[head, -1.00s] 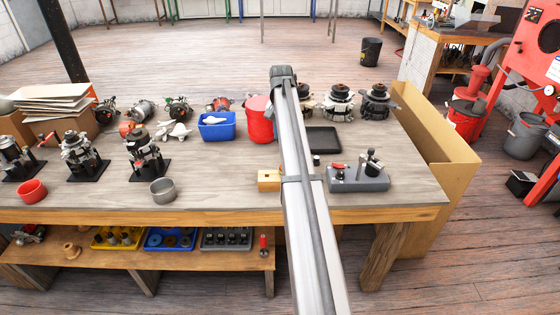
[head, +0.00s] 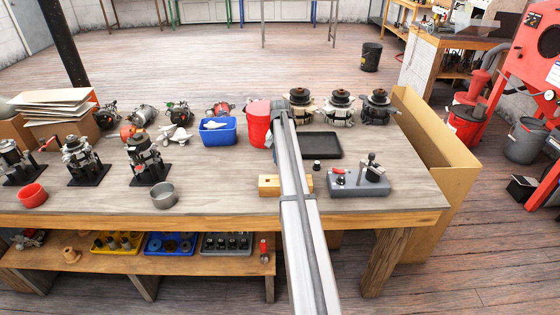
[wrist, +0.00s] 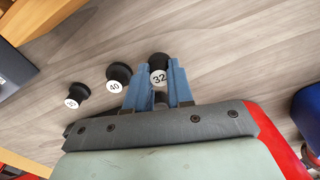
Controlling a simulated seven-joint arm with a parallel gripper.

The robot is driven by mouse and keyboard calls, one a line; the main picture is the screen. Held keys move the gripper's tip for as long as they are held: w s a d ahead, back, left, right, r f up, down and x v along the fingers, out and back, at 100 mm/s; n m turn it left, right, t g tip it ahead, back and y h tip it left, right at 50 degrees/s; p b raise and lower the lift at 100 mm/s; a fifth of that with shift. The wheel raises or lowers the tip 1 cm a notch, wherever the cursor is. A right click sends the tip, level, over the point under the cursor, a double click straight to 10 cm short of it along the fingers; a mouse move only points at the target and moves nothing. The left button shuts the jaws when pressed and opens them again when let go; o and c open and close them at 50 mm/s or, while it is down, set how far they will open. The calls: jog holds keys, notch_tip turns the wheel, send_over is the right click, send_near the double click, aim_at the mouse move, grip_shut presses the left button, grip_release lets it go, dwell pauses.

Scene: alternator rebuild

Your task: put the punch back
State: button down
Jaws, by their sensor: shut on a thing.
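In the wrist view my gripper (wrist: 158,97) has its two blue fingers closed on a black round-headed punch (wrist: 158,62) with a white label reading 32. Whether this punch touches the tabletop I cannot tell. A similar black piece (wrist: 119,72) labelled 40 stands to its left, and a smaller one (wrist: 78,92) with a hard-to-read label is farther left. In the head view the fingers and held punch are hidden behind my arm. One small black piece (head: 317,165) shows just right of the arm.
A wooden block (head: 269,186) sits at the front of the bench, partly behind my arm. A grey press fixture (head: 358,184) is to its right.

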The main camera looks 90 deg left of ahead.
jog(key=shift+f, duration=0.8)
jog(key=shift+f, duration=0.1)
jog(key=c, duration=1)
grip_release()
notch_tip(320, 180, up, 12)
jog(key=shift+w, duration=0.1)
